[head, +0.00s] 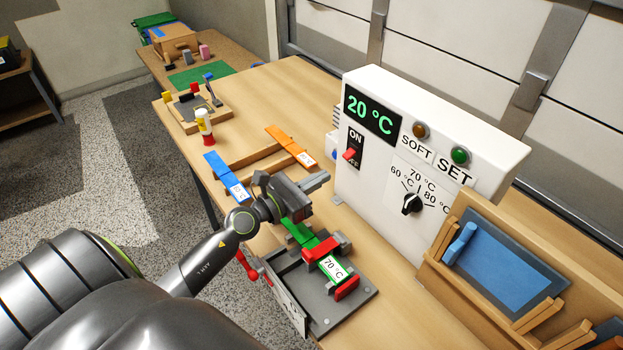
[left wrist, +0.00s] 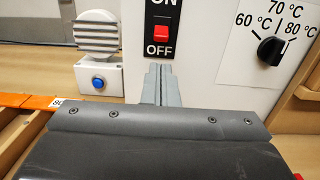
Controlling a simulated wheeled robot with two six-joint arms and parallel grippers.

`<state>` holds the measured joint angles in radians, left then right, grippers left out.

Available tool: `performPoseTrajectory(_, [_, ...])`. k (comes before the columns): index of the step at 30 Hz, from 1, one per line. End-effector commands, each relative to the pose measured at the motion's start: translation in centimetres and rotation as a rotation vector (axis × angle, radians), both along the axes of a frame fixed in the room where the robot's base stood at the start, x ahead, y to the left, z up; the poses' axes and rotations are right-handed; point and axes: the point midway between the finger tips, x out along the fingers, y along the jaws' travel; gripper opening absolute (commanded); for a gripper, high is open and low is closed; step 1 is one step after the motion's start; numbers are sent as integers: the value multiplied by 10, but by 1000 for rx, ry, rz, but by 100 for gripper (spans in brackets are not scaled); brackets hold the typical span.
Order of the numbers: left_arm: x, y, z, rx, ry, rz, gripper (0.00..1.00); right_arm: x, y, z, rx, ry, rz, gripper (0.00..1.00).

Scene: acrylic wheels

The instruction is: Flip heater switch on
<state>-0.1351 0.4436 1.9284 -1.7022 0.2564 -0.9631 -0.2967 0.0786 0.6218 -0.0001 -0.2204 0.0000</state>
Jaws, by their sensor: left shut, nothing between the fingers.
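The heater is a white box (head: 434,215) with a green "20 °C" display (head: 371,115). Its red rocker switch (head: 349,154) sits on a black plate marked ON at the top and OFF at the bottom. The switch also shows in the left wrist view (left wrist: 161,34), above the fingertips. My left gripper (head: 319,180) is shut and empty, its fingers pointing at the heater front, lower than the switch and apart from it in the head view. In the left wrist view the closed fingertips (left wrist: 158,70) lie just below the OFF label. My right gripper is not in view.
A black dial (head: 411,203) and SOFT (head: 420,130) and SET (head: 460,155) buttons are on the heater. A grey fixture (head: 350,310) with green and red parts stands below my left gripper. A blue button (left wrist: 98,82) is left of the switch.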

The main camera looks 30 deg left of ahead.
Motion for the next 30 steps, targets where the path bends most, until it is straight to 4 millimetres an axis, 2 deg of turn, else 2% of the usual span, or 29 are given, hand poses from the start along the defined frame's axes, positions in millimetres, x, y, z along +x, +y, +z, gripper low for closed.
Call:
performPoseTrajectory(1, [10, -4, 5, -5, -2, -1, 0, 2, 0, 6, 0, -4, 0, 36])
performPoseTrajectory(6, [36, -13, 4, -2, 0, -1, 0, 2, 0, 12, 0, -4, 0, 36])
performPoseTrajectory(12, [53, -19, 4, 0, 0, -1, 0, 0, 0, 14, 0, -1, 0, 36])
performPoseTrajectory(25, [57, -20, 3, 0, 1, -1, 0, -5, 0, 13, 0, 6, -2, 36])
performPoseTrajectory(30, [56, -14, 3, 2, 0, -1, 0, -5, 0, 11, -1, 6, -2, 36])
